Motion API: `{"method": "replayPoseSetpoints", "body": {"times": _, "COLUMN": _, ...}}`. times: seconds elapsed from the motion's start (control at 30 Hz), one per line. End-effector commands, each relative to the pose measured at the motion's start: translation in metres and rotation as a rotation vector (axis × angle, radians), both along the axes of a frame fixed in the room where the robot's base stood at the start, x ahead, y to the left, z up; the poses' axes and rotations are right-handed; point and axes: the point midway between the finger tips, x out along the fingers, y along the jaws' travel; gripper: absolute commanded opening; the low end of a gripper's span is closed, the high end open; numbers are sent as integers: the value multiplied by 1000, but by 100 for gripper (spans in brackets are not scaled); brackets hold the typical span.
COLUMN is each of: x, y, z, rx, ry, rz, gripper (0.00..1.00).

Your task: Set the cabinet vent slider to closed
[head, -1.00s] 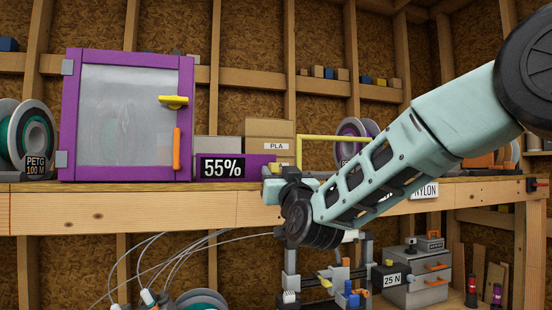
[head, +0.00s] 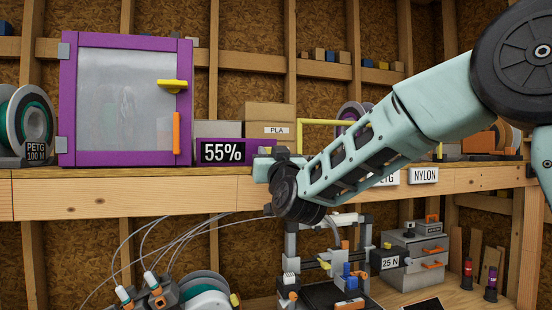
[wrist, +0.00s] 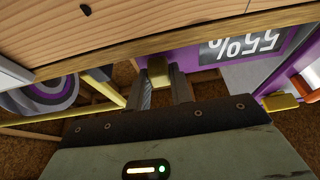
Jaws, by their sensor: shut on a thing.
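The purple-framed cabinet (head: 70,110) with a clouded pane stands on the shelf at left. It bears a yellow latch (head: 173,86) and an orange handle (head: 176,132). Beside it, a purple panel reads 55% (head: 222,152); this panel shows upside down in the wrist view (wrist: 240,48). In the head view the fingers are hidden behind my wrist.
A wooden shelf edge (head: 120,196) runs just by the gripper. A yellow frame (head: 318,122) and a spool (head: 352,114) stand right of the panel. Cardboard boxes (head: 268,117) sit behind it.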

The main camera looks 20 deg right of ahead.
Motion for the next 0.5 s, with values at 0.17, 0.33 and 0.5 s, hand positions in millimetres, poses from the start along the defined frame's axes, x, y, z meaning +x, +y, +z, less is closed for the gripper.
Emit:
{"method": "replayPoseSetpoints", "body": {"times": 0.17, "x": -1, "y": 20, "z": -1, "rx": 2, "ry": -2, "rz": 4, "gripper": 0}}
{"method": "replayPoseSetpoints", "body": {"times": 0.33, "x": -1, "y": 21, "z": 0, "rx": 0, "ry": -1, "rz": 4, "gripper": 0}}
{"method": "replayPoseSetpoints", "body": {"times": 0.5, "x": -1, "y": 22, "z": 0, "rx": 0, "ry": 0, "rz": 5, "gripper": 38}}
